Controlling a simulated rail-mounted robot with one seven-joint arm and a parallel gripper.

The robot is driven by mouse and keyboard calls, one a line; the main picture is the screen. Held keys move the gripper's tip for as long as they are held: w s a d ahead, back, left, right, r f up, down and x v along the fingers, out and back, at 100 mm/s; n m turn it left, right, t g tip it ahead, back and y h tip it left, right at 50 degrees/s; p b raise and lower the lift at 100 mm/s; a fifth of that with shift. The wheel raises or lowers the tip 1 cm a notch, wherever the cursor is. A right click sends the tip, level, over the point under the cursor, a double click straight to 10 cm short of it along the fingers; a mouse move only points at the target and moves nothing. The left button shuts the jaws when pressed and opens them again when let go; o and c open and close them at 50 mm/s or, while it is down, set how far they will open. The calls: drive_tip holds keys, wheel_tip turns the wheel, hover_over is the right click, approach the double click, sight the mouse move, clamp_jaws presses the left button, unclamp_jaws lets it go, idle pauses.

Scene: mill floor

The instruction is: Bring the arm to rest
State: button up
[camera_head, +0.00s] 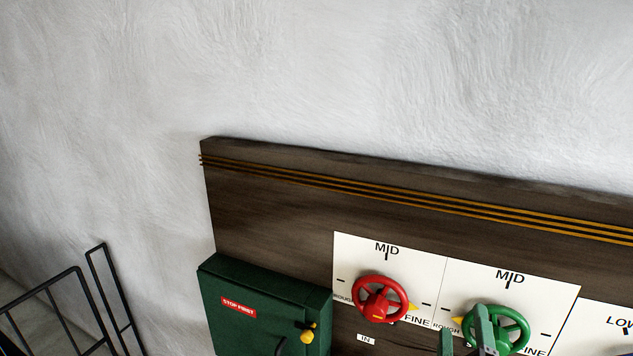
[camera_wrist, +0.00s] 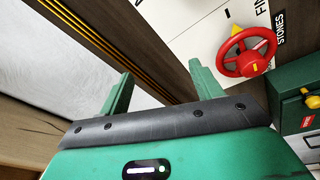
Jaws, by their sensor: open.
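My gripper (camera_head: 465,338) shows at the bottom of the head view, its two green fingers upright and apart. The fingers overlap the left part of the green handwheel (camera_head: 522,328) there. In the wrist view my gripper (camera_wrist: 160,72) is open, with nothing between the fingers but the dark board and pale wall behind. The red handwheel (camera_head: 379,299) is left of the green one, its yellow pointer to the right near FINE. The red handwheel also shows in the wrist view (camera_wrist: 250,63), right of the fingers and apart from them. The green wheel's yellow pointer is on its left, near ROUGH.
A dark wooden board (camera_head: 280,210) with gold stripes carries the white dial plates. A green box (camera_head: 250,320) with a red STOP FIRST label and a yellow knob sits at left. A black metal railing (camera_head: 110,285) stands lower left. The pale wall above is bare.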

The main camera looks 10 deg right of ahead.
drive_tip(key=s+a+r+m+t+y+p, duration=0.1)
drive_tip(key=a+r+m+t+y+p, duration=0.15)
drive_tip(key=a+r, duration=0.95)
drive_tip(key=s+a+r+m+t+y+p, duration=0.1)
drive_tip(key=s+a+r+m+t+y, duration=0.1)
drive_tip(key=s+a+r, duration=0.4)
drive_tip(key=s+a+r+m+t+y+p, duration=0.1)
drive_tip(key=s+a+r+m+y, duration=0.3)
drive_tip(key=r, duration=0.9)
drive_tip(key=s+a+t, duration=0.1)
drive_tip(key=s+a, duration=0.2)
drive_tip(key=a, duration=0.1)
drive_tip(key=shift+a, duration=0.3)
drive_tip(key=shift+t, duration=0.25)
